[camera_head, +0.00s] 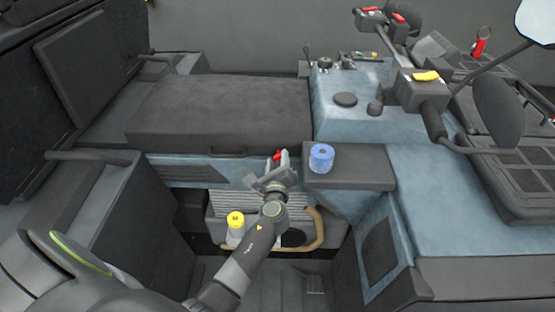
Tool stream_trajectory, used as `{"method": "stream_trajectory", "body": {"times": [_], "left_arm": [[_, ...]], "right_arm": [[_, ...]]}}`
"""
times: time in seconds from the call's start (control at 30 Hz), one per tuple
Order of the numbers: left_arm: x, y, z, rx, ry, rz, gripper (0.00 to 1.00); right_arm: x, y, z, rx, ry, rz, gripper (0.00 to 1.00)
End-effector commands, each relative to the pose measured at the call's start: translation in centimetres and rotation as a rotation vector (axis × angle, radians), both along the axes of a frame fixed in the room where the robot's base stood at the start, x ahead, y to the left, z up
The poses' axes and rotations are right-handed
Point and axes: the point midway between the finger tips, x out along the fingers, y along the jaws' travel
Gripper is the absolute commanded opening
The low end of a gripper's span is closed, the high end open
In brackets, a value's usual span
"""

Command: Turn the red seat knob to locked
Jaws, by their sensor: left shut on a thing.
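The red seat knob (278,154) shows as a small red part at the front edge of the dark seat (215,108). My left gripper (277,165) reaches up to it from below and is shut on it. The gripper's fingers cover most of the knob, so its marking and exact turn angle cannot be told. My right gripper is not in view.
A blue roll (321,157) stands on a dark ledge (360,167) just right of my gripper. A yellow-capped bottle (236,222) stands below, left of my forearm. A tan curved hose (322,228) lies at right. A control console (350,95) rises behind.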

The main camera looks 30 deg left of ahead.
Motion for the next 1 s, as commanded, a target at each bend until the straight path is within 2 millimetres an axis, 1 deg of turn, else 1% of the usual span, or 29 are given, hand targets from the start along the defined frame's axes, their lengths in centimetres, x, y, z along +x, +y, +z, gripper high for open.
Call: {"method": "stream_trajectory", "body": {"times": [0.27,0.7,1.0], "left_arm": [[0.1,0.0,-0.1,-0.150,-0.080,-0.003,0.00],[0.1,0.0,-0.3,-0.506,-0.251,-0.004,0.00],[0.1,0.0,-0.2,-0.686,-0.339,-0.004,0.00]], "right_arm": [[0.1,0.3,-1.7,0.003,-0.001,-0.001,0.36],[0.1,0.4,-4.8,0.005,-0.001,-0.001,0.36],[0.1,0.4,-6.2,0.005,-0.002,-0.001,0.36]]}}
